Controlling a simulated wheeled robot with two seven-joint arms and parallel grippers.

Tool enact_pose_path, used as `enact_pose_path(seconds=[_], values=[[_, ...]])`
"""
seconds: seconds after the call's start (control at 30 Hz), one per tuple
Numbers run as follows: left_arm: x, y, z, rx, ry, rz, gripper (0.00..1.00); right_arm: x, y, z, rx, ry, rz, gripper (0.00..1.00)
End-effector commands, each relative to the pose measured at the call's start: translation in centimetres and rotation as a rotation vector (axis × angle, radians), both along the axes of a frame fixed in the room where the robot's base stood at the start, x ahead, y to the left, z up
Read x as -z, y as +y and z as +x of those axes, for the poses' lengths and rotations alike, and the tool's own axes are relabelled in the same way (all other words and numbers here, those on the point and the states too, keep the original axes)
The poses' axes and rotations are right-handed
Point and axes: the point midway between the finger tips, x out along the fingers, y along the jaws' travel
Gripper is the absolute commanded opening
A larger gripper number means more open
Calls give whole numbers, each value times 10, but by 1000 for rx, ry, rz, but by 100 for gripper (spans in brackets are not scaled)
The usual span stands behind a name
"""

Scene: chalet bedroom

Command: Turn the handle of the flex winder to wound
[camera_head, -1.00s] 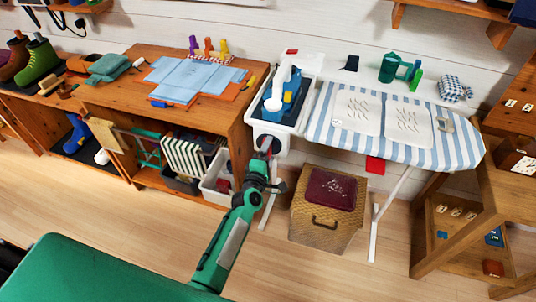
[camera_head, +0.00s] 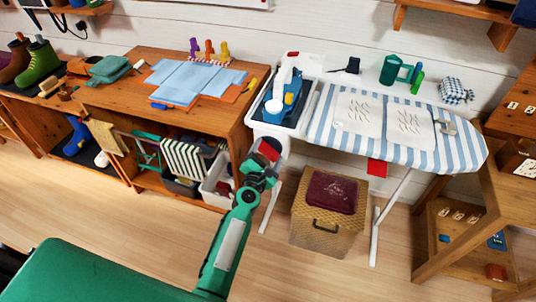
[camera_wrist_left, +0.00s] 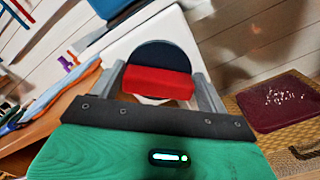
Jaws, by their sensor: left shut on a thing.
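The flex winder shows as a dark round disc (camera_wrist_left: 162,55) with a red handle (camera_wrist_left: 158,83) across its lower part, against the white end of the ironing station. In the head view the red handle (camera_head: 268,150) is just below the white tray, partly covered by my gripper. My left gripper (camera_wrist_left: 160,76) is shut on the red handle, one grey finger on either side of it; the same gripper also shows in the head view (camera_head: 264,158). Part of the disc is hidden behind the handle. My right gripper is in neither view.
The white tray (camera_head: 257,112) holding a blue iron is just above my gripper. The striped ironing board (camera_head: 320,118) extends right. A wicker basket (camera_head: 322,232) with a maroon lid stands below. The wooden bench (camera_head: 225,133) is close on the left. Floor in front is clear.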

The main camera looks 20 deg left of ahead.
Motion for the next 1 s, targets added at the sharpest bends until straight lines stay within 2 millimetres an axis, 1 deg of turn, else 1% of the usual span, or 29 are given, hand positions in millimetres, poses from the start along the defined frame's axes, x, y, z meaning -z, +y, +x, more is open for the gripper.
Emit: enact_pose_path(seconds=[0.3,0.7,0.73,0.83,1.0], values=[[1,-1,-1,2,6,-75,54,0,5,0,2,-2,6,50],[1,-1,0,3,5,-80,54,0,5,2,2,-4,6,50],[1,-1,0,3,5,-80,78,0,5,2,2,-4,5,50],[1,0,0,2,5,-79,98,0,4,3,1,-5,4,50],[0,0,0,2,4,-79,98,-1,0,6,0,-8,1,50]])
